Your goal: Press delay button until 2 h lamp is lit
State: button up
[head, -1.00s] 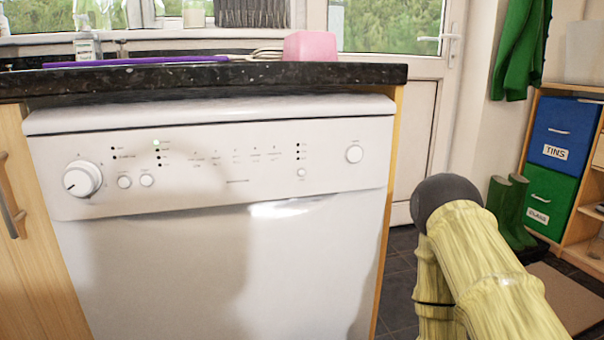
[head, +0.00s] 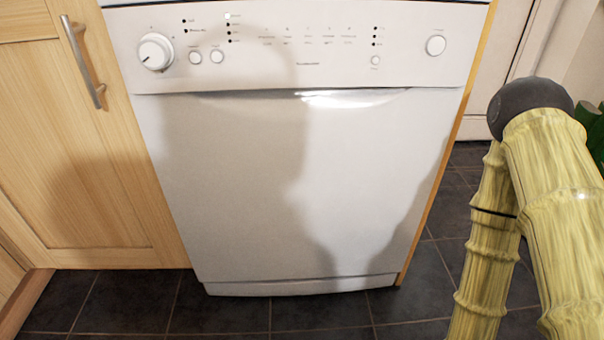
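A white dishwasher (head: 240,180) stands under the counter, its control panel (head: 300,72) along the top. A small round button (head: 375,60) sits at the panel's right, below a short column of lamps (head: 375,37), which look dark; the labels are too small to read, so I cannot confirm it is the delay button. A larger round button (head: 436,45) is to its right. A dial (head: 155,52) and two round buttons (head: 206,57) are at the left. One bright lamp (head: 227,15) shows in another column. My gripper is out of view; only my yellow arm shows at the right.
A wooden cupboard door (head: 90,150) with a metal handle (head: 85,62) is left of the dishwasher. Dark floor tiles (head: 310,311) lie clear in front. Green boots (head: 590,125) are partly hidden behind my arm at the right.

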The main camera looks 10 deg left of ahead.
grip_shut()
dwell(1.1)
